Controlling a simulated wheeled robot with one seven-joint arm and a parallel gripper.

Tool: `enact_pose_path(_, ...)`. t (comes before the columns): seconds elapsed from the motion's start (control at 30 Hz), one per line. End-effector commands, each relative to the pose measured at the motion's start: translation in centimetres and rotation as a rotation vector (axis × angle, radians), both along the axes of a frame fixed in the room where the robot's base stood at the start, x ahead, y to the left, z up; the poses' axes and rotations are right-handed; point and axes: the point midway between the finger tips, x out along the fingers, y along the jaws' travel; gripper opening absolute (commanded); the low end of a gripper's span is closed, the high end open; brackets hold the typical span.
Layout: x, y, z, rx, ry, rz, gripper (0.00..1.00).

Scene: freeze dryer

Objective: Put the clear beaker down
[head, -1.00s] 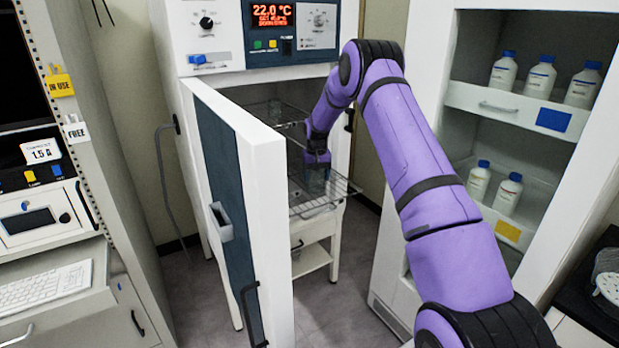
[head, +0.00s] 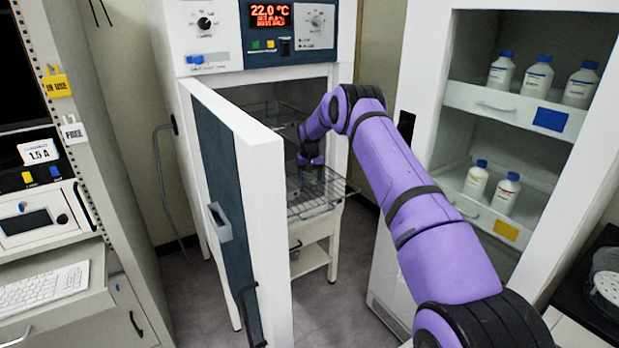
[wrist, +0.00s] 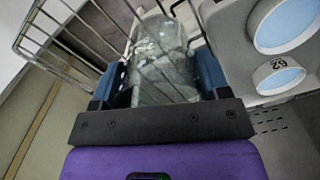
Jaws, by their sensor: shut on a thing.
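The clear beaker (wrist: 160,65) is a transparent glass vessel between the two blue fingers of my gripper (wrist: 162,82) in the wrist view. The fingers are shut on its sides. In the head view my gripper (head: 311,172) is inside the open cabinet, low over the pulled-out lower wire shelf (head: 330,197). The beaker is hard to make out there, small and partly hidden by the gripper. I cannot tell whether its base touches the shelf wires.
The cabinet door (head: 240,190) stands open to the left of my arm. An upper wire shelf (head: 290,112) lies above, with glassware on it. A white shelf unit (head: 470,215) with bottles stands to the right. The wrist view shows shelf wires (wrist: 70,45) beside the beaker.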

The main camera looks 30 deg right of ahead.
Motion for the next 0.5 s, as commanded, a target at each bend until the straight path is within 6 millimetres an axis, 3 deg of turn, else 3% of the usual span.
enact_pose_path(0.3, 0.03, 0.00, -0.17, 0.000, -0.001, 0.001, 0.44)
enact_pose_path(0.33, 0.03, 0.01, -0.20, -0.001, -0.002, 0.001, 0.71)
enact_pose_path(0.43, 0.03, 0.01, -0.16, -0.001, -0.002, 0.001, 0.94)
enact_pose_path(0.5, 0.03, 0.00, -0.16, -0.001, -0.002, 0.001, 0.95)
